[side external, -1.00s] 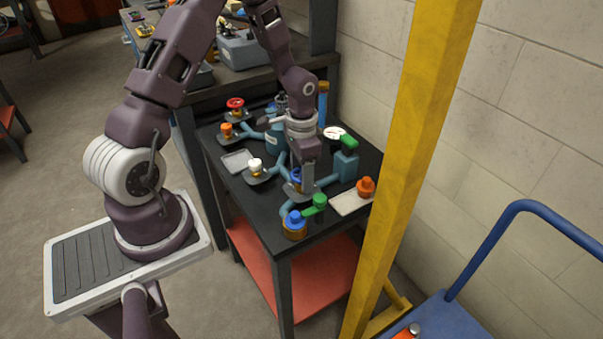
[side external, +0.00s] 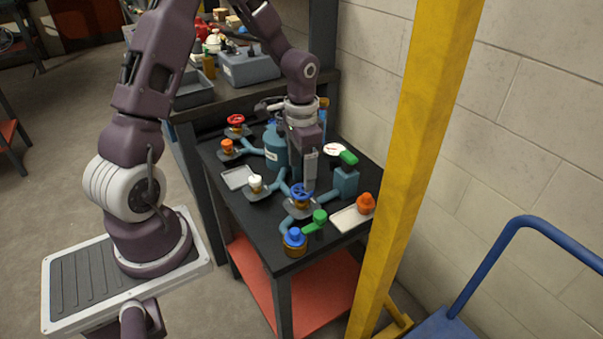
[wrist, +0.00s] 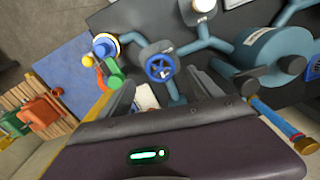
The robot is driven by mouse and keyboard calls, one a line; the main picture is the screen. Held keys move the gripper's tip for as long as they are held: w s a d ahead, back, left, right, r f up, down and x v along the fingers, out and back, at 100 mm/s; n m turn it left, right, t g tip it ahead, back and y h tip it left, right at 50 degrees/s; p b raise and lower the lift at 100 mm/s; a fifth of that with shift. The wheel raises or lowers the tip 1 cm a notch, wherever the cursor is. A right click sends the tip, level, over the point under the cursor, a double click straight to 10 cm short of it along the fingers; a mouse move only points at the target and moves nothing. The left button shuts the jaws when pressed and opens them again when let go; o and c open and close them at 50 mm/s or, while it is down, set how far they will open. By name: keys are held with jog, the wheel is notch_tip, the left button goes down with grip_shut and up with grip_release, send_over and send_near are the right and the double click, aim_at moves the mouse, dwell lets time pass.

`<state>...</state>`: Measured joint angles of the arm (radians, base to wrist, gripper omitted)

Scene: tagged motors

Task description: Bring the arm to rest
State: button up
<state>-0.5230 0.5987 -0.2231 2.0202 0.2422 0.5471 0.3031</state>
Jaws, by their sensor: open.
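My gripper (side external: 309,184) is open above the black bench top, near the blue handwheel (side external: 301,193). No object shows between its fingers. In the wrist view, the fingers of my gripper (wrist: 163,92) stand apart, with the blue handwheel (wrist: 160,68) just beyond them. The wheel sits on a teal pipe branch and looks clear of the fingers. My arm is bent over the bench.
Close by stand a white knob (side external: 255,183), a red wheel (side external: 236,120), a green-handled valve (side external: 318,218), a blue-topped valve (side external: 294,240) and an orange knob (side external: 365,203). A yellow post (side external: 410,150) rises at the bench's right.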

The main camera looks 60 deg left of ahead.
jog(key=s+d+r+t+y, duration=0.1)
jog(key=d+r, duration=0.1)
jog(key=r, duration=0.3)
jog(key=s+d+r, duration=0.2)
jog(key=r, duration=0.3)
jog(key=s+d+r+n+t, duration=0.1)
jog(key=s+d+r, duration=0.3)
jog(key=s, duration=0.4)
jog(key=s+d+r+n+t+h, duration=0.1)
jog(key=s+d+r+t, duration=0.2)
jog(key=s+r, duration=0.3)
jog(key=shift+s+d+r+t, duration=0.3)
jog(key=shift+s+d, duration=0.55)
jog(key=shift+s, duration=0.3)
